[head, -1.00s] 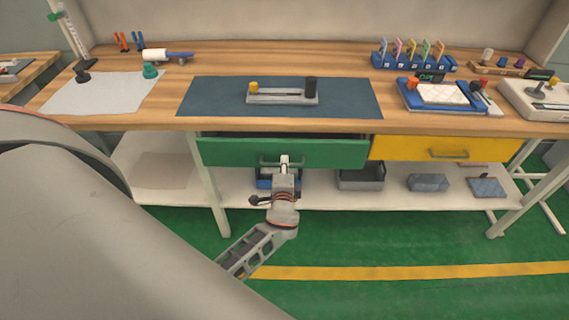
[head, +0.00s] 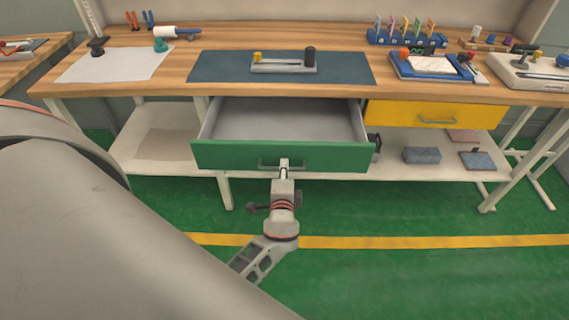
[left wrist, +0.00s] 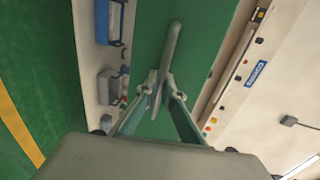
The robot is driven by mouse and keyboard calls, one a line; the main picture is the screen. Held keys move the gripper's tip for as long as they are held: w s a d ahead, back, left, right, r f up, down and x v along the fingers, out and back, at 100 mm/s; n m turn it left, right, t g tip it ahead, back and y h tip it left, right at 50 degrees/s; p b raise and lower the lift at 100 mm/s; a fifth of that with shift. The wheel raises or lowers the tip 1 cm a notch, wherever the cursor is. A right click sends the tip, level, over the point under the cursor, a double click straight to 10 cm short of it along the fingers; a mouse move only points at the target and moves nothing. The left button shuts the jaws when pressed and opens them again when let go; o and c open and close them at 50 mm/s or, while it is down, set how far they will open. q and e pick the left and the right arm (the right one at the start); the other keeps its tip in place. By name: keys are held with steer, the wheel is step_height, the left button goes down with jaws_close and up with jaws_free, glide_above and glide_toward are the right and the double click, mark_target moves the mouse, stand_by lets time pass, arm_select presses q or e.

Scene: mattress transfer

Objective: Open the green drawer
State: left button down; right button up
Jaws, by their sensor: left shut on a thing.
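The green drawer (head: 225,156) under the workbench is pulled well out, and its grey inside (head: 290,120) shows empty in the head view. Its bar handle (head: 266,165) is at the middle of the front. My left gripper (head: 284,168) is shut on that handle. In the left wrist view the two fingers (left wrist: 158,90) close around the handle (left wrist: 172,45), with the green drawer front (left wrist: 205,45) behind it. My right gripper does not show in either view.
A closed yellow drawer (head: 400,113) is right of the green one. The lower shelf (head: 165,150) carries bins and blue-grey boxes (head: 421,155). The worktop holds a dark mat (head: 215,68) with a fixture and several tools. Green floor in front is clear.

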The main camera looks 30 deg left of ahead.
arm_select(q)
steer(key=shift+f+v, duration=0.25)
steer(key=shift+v, duration=0.85)
steer(key=shift+f+v, duration=0.2)
steer(key=shift+v, duration=0.9)
steer(key=c, duration=2.4)
jaws_free()
steer(key=shift+c, duration=0.2)
